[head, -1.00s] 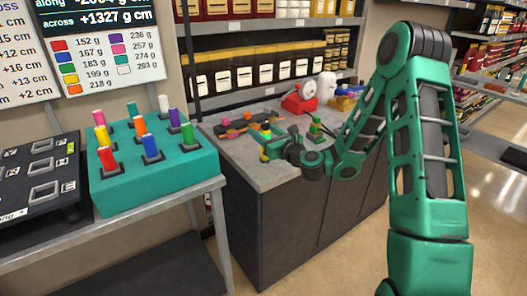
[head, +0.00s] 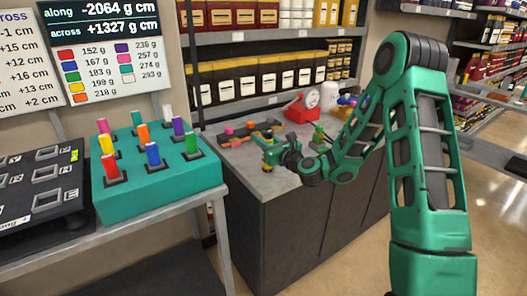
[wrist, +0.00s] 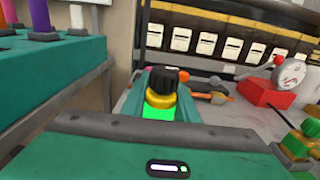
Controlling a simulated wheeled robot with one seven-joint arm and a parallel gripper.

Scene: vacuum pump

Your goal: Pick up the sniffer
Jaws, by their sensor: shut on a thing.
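A small upright piece with a black cap, a yellow ring and a bright green body (wrist: 160,95), which I take for the sniffer, stands between my gripper's jaws in the wrist view. My gripper (head: 269,158) is shut on it near the counter's front left corner. The lower part of the piece is hidden behind the gripper body in the wrist view. In the head view the piece is small and mostly covered by the gripper, so I cannot tell whether it touches the counter.
The grey counter (head: 240,160) carries a red box with a dial (head: 303,109), a green and yellow fitting (head: 318,138) and an orange and dark tool (head: 240,134). Left, a teal block (head: 150,195) with several coloured pegs stands on a bench. Stocked shelves (head: 260,88) rise behind.

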